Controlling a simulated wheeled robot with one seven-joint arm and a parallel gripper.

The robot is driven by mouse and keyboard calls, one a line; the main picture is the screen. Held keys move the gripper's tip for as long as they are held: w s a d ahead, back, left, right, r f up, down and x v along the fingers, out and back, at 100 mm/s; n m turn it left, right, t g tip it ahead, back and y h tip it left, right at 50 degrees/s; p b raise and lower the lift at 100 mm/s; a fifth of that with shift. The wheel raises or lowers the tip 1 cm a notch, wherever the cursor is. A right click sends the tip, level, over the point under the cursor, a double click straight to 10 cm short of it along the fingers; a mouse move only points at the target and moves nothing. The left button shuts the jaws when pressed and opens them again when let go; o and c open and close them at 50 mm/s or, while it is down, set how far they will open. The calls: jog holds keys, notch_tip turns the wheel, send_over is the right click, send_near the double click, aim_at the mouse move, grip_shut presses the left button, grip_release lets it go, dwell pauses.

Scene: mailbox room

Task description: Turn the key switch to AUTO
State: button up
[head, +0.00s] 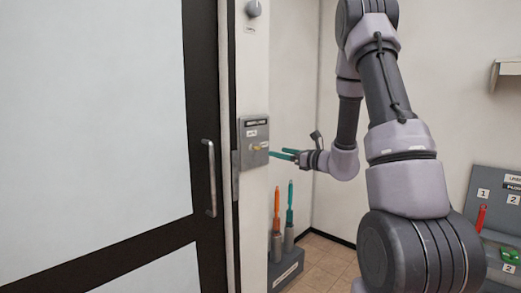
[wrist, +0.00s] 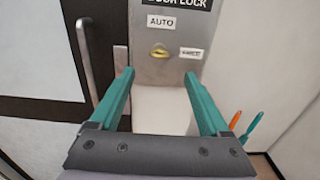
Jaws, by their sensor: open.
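The key switch panel (head: 254,141) is a grey plate on the narrow wall post right of the door. In the wrist view the panel (wrist: 146,68) is headed "DOOR LOCK". An AUTO label (wrist: 161,22) sits above the brass key (wrist: 159,52), and a second, blurred label (wrist: 191,53) sits to its right. The key's bow looks flat and wide, lying roughly sideways. My gripper (head: 283,154) has teal fingers and points at the panel from the right. In the wrist view my gripper (wrist: 157,88) is open and empty, its fingertips apart below and either side of the key.
A dark-framed door with a vertical handle (head: 210,178) stands left of the panel. Below, a grey holder (head: 286,270) carries an orange tool (head: 277,208) and a teal tool (head: 290,204). A round grey knob (head: 253,9) is higher on the post. A grey board (head: 490,178) stands at right.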

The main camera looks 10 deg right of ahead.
aim_at(261, 148)
jog(key=x, duration=1)
jog(key=shift+w+a, duration=0.2)
grip_shut()
